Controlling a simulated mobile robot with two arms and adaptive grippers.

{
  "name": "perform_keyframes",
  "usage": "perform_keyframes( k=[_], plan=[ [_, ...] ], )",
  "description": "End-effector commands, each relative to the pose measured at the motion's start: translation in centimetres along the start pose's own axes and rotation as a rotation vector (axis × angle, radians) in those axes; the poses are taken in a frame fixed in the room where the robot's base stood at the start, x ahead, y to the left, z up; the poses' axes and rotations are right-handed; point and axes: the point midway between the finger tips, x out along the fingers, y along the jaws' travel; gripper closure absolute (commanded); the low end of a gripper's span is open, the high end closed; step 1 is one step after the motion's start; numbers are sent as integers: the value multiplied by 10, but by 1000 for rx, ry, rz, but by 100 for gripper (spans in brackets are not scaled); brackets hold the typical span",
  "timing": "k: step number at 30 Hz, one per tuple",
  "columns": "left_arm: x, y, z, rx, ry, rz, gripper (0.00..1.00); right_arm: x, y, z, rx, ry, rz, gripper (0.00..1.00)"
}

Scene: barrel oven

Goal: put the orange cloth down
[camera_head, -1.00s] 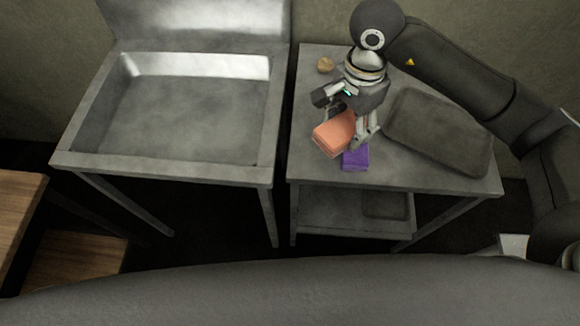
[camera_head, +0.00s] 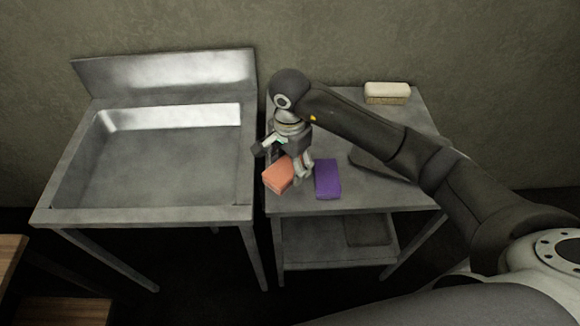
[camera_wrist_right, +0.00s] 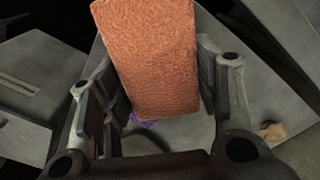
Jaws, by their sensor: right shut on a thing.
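The orange cloth (camera_head: 277,178), a folded block, is in my right gripper (camera_head: 284,164), near the left edge of the steel table. In the right wrist view the orange cloth (camera_wrist_right: 150,55) sits between the two fingers of the right gripper (camera_wrist_right: 160,95), which are shut on it. I cannot tell whether its underside touches the table. A purple cloth (camera_head: 328,180) lies flat on the table just right of the right gripper. My left gripper is not in view.
The steel table (camera_head: 370,198) holds a dark tray (camera_head: 366,164), partly hidden by my right arm, and a brush (camera_head: 387,93) at the back. A steel sink (camera_head: 150,165) stands to the left across a narrow gap. A small tan object (camera_wrist_right: 272,131) shows in the right wrist view.

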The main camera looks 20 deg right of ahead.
Motion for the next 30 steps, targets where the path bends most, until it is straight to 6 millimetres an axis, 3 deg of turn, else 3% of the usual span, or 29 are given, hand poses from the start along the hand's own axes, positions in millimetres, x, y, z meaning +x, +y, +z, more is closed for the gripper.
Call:
perform_keyframes(
  k=[10,16,29,30],
  plan=[
    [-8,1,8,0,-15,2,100,29,-15,-18,2,-1,0,62],
    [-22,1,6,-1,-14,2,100,54,-15,-17,0,-3,-1,62],
    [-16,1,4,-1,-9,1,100,63,-15,-18,-1,2,-3,62],
    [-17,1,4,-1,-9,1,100,62,-15,-18,-1,1,-3,40]
  ],
)
